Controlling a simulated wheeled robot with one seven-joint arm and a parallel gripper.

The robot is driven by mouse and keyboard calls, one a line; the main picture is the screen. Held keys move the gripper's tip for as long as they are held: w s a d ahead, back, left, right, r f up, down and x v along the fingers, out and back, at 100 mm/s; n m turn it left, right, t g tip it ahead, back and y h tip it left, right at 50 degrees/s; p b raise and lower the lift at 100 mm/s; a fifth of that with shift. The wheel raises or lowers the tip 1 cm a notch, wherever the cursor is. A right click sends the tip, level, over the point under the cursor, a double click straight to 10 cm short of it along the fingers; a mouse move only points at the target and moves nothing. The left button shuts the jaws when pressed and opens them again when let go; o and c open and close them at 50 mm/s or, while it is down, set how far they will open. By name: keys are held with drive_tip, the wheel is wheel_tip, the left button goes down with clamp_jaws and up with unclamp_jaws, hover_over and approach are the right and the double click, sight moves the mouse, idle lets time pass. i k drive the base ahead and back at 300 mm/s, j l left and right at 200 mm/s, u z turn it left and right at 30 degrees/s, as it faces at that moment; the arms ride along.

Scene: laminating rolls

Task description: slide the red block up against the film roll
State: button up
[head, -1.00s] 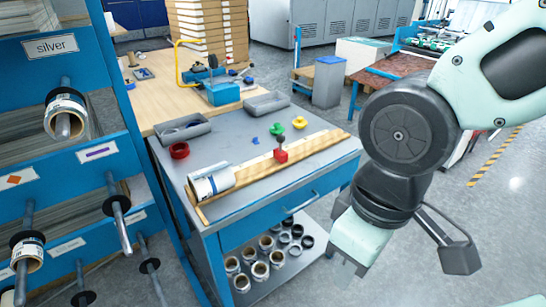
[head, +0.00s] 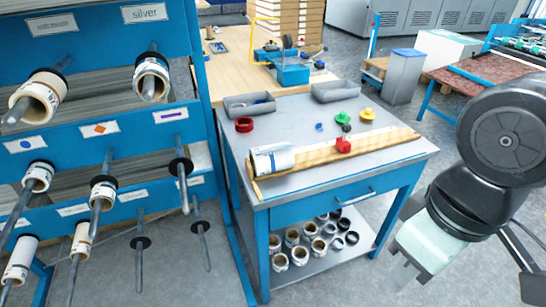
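The red block (head: 343,145) with a dark knob sits on the wooden rail (head: 318,162) that runs across the grey table top. The film roll (head: 270,160), white and cylindrical with printed labels, lies at the left end of the same rail. A clear gap separates the block from the roll. My gripper (head: 404,276) is at the lower right, to the right of the table and well apart from block and roll.
Grey trays (head: 250,105) (head: 335,92), a red ring (head: 244,125), a green knobbed piece (head: 341,118) and a yellow one (head: 367,114) stand behind the rail. Several roll cores lie on the shelf below. A blue rack (head: 90,128) with rolls stands at left. Grey floor is open at right.

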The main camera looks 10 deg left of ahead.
sight(342, 144)
drive_tip(key=i+l+z, duration=0.1)
drive_tip(key=i, duration=0.4)
drive_tip(key=i+l+z, duration=0.1)
drive_tip(key=i, duration=0.4)
drive_tip(key=l, duration=0.1)
